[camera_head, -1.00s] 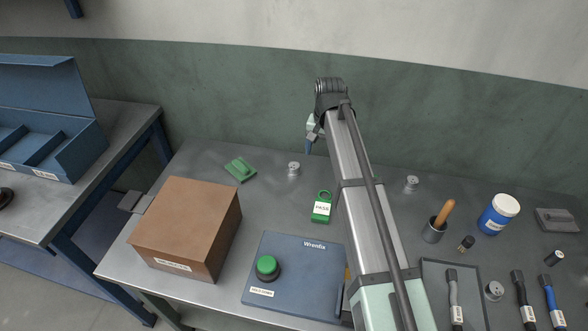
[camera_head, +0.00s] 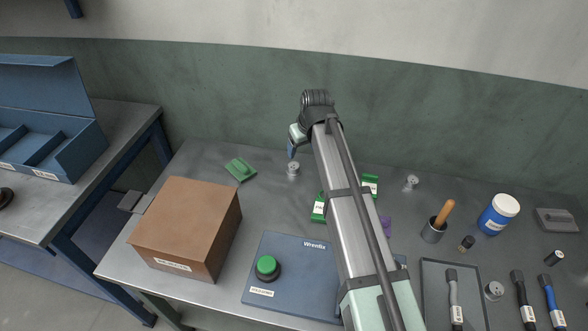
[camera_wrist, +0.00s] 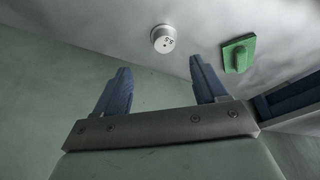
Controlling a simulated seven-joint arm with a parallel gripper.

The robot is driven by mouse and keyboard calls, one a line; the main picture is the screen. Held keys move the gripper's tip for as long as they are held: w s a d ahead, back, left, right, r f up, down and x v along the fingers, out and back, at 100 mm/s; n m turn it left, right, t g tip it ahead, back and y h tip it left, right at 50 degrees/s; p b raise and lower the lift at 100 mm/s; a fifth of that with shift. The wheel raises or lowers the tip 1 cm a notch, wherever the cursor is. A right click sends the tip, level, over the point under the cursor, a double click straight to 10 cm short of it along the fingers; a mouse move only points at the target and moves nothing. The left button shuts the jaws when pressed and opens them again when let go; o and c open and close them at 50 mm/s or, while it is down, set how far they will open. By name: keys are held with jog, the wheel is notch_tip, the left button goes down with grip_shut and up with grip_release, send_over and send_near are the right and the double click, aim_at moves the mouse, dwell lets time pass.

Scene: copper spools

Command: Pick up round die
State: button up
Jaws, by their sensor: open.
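A small silver round die (camera_head: 293,168) stands upright on the grey table, just below my gripper (camera_head: 291,150) in the head view. In the wrist view the die (camera_wrist: 163,39) shows its marked face, too small to read surely. It lies beyond the tips of my gripper (camera_wrist: 159,67), roughly between the two blue fingers. The fingers are apart with nothing between them. Similar silver round pieces stand at the back right (camera_head: 411,182) and beside the dark tray (camera_head: 494,290).
A green block (camera_head: 240,169) lies left of the die; it also shows in the wrist view (camera_wrist: 238,53). A brown box (camera_head: 186,223) and a blue panel with a green button (camera_head: 292,270) are nearer.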

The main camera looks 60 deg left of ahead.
send_over(294, 166)
jog(key=d, duration=0.3)
jog(key=x, duration=0.3)
jog(key=d+x, duration=0.1)
jog(key=x, duration=0.2)
jog(key=shift+w+d+f, duration=0.1)
jog(key=shift+d+f, duration=0.1)
jog(key=shift+f, duration=0.15)
jog(key=shift+a+x, duration=0.25)
jog(key=shift+x, duration=0.85)
jog(key=shift+a+x, duration=0.25)
jog(key=shift+x, duration=0.85)
jog(key=shift+s+a+f, duration=0.15)
jog(key=shift+s+f, duration=0.1)
jog(key=shift+f, duration=0.1)
grip_shut()
